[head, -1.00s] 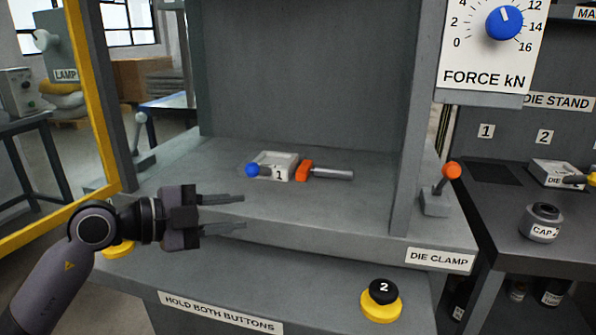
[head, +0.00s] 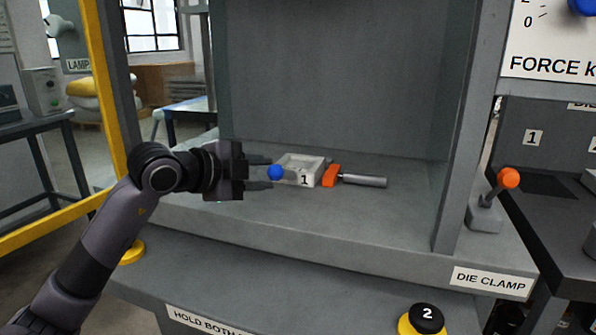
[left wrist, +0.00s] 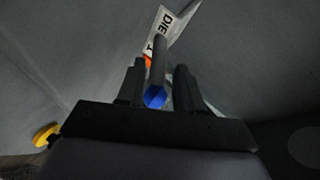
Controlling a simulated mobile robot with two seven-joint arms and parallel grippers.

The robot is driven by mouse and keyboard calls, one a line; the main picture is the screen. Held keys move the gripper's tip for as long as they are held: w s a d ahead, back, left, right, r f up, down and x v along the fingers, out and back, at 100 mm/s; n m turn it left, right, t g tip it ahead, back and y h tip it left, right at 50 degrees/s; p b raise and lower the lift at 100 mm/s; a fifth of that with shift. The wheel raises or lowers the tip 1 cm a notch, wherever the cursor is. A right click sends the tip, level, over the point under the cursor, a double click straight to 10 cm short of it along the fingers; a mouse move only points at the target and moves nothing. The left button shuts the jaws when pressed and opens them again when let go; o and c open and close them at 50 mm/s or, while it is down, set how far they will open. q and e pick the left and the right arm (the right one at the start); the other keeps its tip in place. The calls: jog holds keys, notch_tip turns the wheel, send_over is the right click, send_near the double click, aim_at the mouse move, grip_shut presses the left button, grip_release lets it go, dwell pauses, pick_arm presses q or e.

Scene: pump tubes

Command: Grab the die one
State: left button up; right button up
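Die one is a pale square block (head: 298,169) marked "1". It lies on the grey press bed in the head view, with a blue ball knob (head: 275,172) on a handle at its left. In the left wrist view the blue knob (left wrist: 155,97) and its dark handle (left wrist: 158,58) show between my fingers. My left gripper (head: 272,178) is open, its two fingers apart, one on each side of the knob. I cannot tell whether a finger touches it. My right gripper is not in view.
An orange clamp piece (head: 330,175) with a metal rod (head: 363,181) sits against the die's right side. An orange-knobbed lever (head: 508,178) labelled DIE CLAMP stands at the right. A black and yellow button (head: 426,318) is at the front.

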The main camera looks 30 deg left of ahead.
pick_arm(q)
jog(key=shift+d+x, duration=0.1)
jog(key=shift+x, duration=1.1)
jog(key=shift+d+x, duration=0.15)
jog(key=shift+x, duration=1)
grip_shut()
jog(key=shift+r, duration=0.25)
